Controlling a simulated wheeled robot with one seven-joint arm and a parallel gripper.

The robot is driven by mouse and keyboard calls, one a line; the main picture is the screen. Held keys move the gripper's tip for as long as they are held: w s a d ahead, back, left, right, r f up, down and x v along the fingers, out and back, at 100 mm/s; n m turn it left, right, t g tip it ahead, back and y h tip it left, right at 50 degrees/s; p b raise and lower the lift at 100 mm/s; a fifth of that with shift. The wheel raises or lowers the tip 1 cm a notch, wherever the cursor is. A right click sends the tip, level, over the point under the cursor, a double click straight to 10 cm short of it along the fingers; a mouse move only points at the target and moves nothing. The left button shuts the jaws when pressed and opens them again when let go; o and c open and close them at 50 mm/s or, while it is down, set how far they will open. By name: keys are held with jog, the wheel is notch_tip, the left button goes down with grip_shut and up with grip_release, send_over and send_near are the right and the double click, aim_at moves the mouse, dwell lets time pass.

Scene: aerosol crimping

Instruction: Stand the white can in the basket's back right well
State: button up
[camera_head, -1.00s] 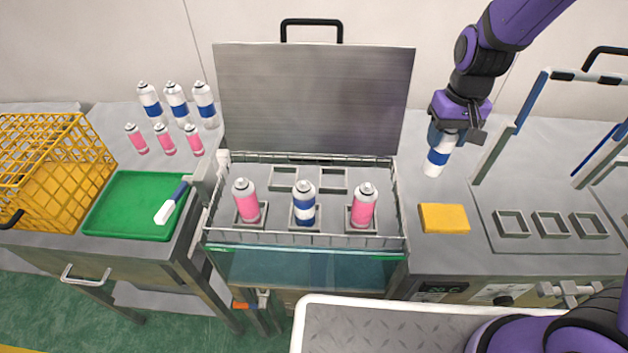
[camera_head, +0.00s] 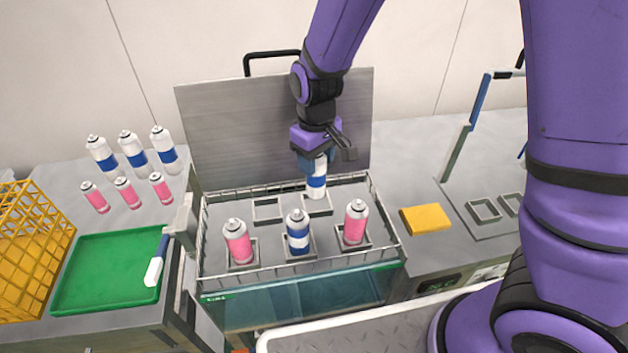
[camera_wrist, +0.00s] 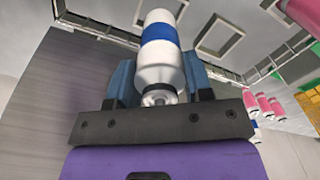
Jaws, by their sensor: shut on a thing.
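The white can with a blue band (camera_head: 316,188) is upright in my gripper (camera_head: 318,165). My gripper is shut on its upper part; the can also shows in the wrist view (camera_wrist: 160,45). In the head view its lower end overlaps the basket's back right well (camera_head: 326,210). I cannot tell whether its base is inside the well or just above it. The wire basket (camera_head: 220,275) also has an empty back left well (camera_head: 267,211). Its front wells hold a pink can (camera_head: 238,243), a blue-banded white can (camera_head: 298,235) and another pink can (camera_head: 355,222).
A raised metal lid (camera_head: 230,130) stands behind the basket. To the left are several cans, a green tray (camera_head: 100,285) and a yellow crate (camera_head: 25,250). A yellow block (camera_head: 426,218) and empty square holders (camera_head: 484,210) are on the right.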

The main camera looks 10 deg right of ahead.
aim_at(317, 177)
jog(key=shift+f, duration=2.45)
jog(key=shift+d+f, duration=0.1)
jog(key=o, duration=1.2)
jog(key=shift+o, duration=0.2)
notch_tip(317, 177, up, 12)
jog(key=shift+r, duration=0.2)
jog(key=s+d+r+m+t+y, duration=0.1)
jog(key=s+d+r+m+t, duration=0.1)
jog(key=s+d+r, duration=0.5)
jog(key=s+d+r+m+t, duration=0.1)
jog(key=s+d+r+m, duration=0.3)
jog(key=d+r, duration=0.5)
jog(key=s+d+r+t+h, duration=0.1)
jog(key=s+d+r+t, duration=0.1)
jog(key=s, duration=0.7)
jog(key=shift+d+r+m, duration=0.2)
jog(key=shift+d+m, duration=0.2)
jog(key=shift+d, duration=0.4)
